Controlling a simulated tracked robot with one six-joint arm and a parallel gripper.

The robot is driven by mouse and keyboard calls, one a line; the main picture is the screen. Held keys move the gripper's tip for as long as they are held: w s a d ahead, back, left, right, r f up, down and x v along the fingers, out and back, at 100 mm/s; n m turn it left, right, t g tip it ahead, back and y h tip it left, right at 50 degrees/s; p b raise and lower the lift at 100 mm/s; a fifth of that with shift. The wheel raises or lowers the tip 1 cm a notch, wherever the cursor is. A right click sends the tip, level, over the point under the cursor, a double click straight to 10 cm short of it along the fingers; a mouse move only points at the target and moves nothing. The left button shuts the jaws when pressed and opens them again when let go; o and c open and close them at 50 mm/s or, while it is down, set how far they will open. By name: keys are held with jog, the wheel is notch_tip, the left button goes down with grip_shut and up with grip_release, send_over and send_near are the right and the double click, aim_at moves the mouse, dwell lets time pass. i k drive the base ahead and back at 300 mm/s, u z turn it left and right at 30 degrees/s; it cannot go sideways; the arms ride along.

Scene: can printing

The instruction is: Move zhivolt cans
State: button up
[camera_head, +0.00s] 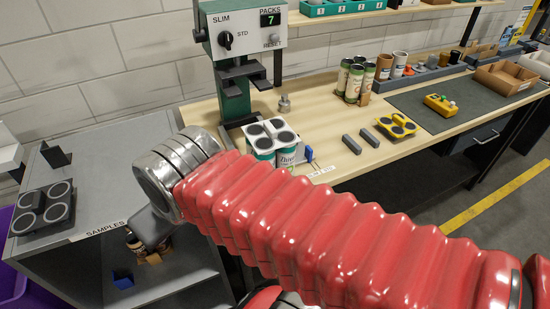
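Several white and teal cans (287,157) stand upright together under a light carrier top with dark discs, in front of the green press; their lettering is only partly legible. Several tall green and brown cans (354,82) stand grouped at the back of the wooden bench. No label reading zhivolt can be made out. My red sleeved arm crosses the foreground and ends in a silver wrist at the left. A grey part at my gripper (149,228) hangs below the wrist, over the grey samples bench's front edge. Its fingertips cannot be made out, nor whether it holds anything.
The green press (235,98) with a display reading 7 rises behind the carrier. A dark four-ring holder (43,208) sits on the grey bench (110,165), mostly clear. A yellow carrier (397,126) and two grey bars (351,144) lie on the wooden bench. Small items stand on the shelf below.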

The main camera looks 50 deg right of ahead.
aim_at(282, 157)
jog(key=z, duration=1.1)
jog(key=k, duration=0.55)
jog(key=z, duration=0.4)
jog(key=i, duration=0.5)
jog(key=u, duration=0.1)
